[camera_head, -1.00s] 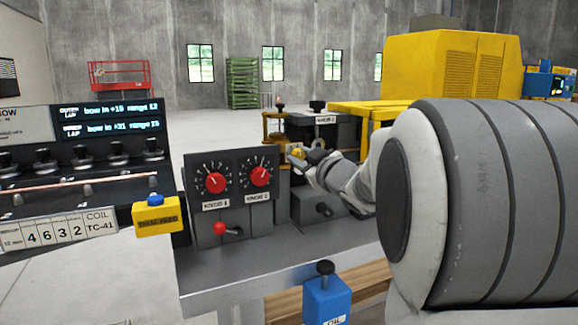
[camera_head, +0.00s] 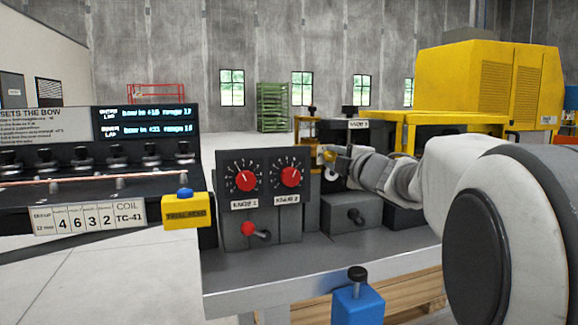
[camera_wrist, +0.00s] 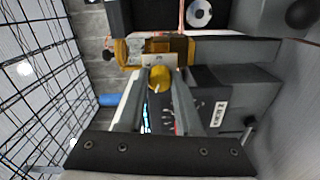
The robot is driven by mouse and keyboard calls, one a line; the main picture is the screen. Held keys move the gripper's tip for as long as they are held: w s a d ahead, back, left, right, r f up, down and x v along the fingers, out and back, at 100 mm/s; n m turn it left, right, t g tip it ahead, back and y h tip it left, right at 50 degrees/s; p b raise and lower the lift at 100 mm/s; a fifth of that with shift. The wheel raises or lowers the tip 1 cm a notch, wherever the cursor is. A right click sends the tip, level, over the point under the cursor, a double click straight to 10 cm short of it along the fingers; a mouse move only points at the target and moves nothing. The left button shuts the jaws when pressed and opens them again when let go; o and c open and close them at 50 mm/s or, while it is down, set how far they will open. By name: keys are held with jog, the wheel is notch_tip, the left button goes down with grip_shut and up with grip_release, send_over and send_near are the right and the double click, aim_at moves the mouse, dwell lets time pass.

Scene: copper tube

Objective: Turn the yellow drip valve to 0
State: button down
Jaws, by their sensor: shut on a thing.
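The yellow drip valve is a small round yellow knob (camera_head: 328,155) on the amber drip unit behind the two-dial box in the head view. In the wrist view the knob (camera_wrist: 160,77) sits between my two fingertips, with a pale pointer mark on its face. A small white plate with markings (camera_wrist: 159,60) is just behind it; I cannot read the numbers. My gripper (camera_head: 334,158) reaches in from the right and is shut on the knob. In the wrist view my gripper (camera_wrist: 160,82) has a finger on each side of it.
A grey box with two red dials (camera_head: 266,178) and a red-knobbed lever stands left of my gripper. A grey lever box (camera_head: 350,215) is below my arm. A yellow button box (camera_head: 187,210) and a blue box (camera_head: 357,302) are near the front. A large yellow machine stands behind.

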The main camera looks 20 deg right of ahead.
jog(key=shift+n+b, duration=1.05)
jog(key=shift+n, duration=1.25)
jog(key=c, duration=0.6)
grip_release()
